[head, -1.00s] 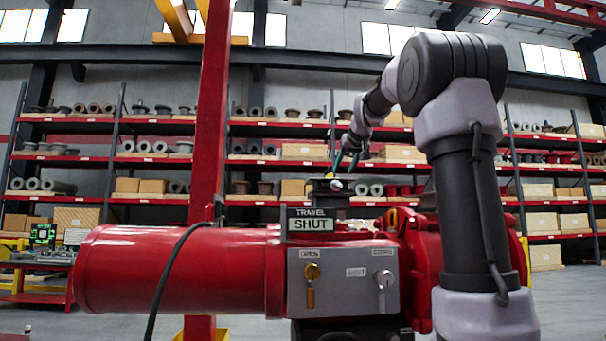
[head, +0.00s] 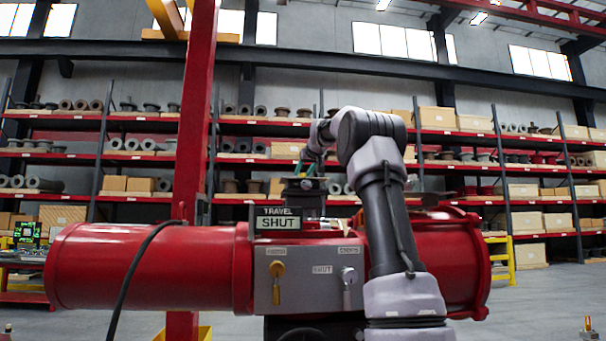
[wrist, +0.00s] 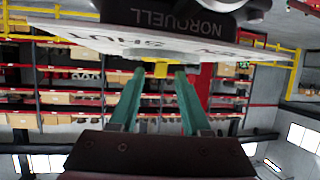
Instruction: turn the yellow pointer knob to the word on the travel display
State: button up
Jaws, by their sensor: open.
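The red valve actuator (head: 150,268) lies across the head view. Its travel display (head: 277,223) reads SHUT. A dark unit (head: 304,192) stands on top, behind the display. My gripper, with green fingers, is small at that unit's top in the head view. In the wrist view, my gripper (wrist: 161,74) is open, and the yellow pointer knob (wrist: 161,69) shows between and just beyond its fingertips. I cannot tell whether the fingers touch it. A pale plate (wrist: 120,42) there carries an upside-down SHUT and another word partly hidden. The knob's pointing direction is unclear.
A grey panel (head: 262,299) on the actuator's front has a brass lever (head: 276,275) and a silver lever (head: 348,290). A black cable hangs in front of the actuator. A red post (head: 197,120) rises behind it. Shelves stand farther back.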

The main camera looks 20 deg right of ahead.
jog(key=shift+w+f, duration=0.15)
jog(key=shift+w, duration=0.25)
grip_shut()
jog(key=shift+d, duration=0.15)
jog(key=shift+d+n+y, duration=0.2)
jog(key=shift+n+y, duration=0.8)
jog(key=shift+y, duration=0.2)
jog(key=n+g+y, duration=0.1)
jog(key=n+y, duration=0.3)
jog(key=shift+d+y, duration=0.1)
jog(key=shift+y, duration=0.3)
jog(key=shift+n+g+y, duration=0.3)
jog(key=shift+n, duration=0.2)
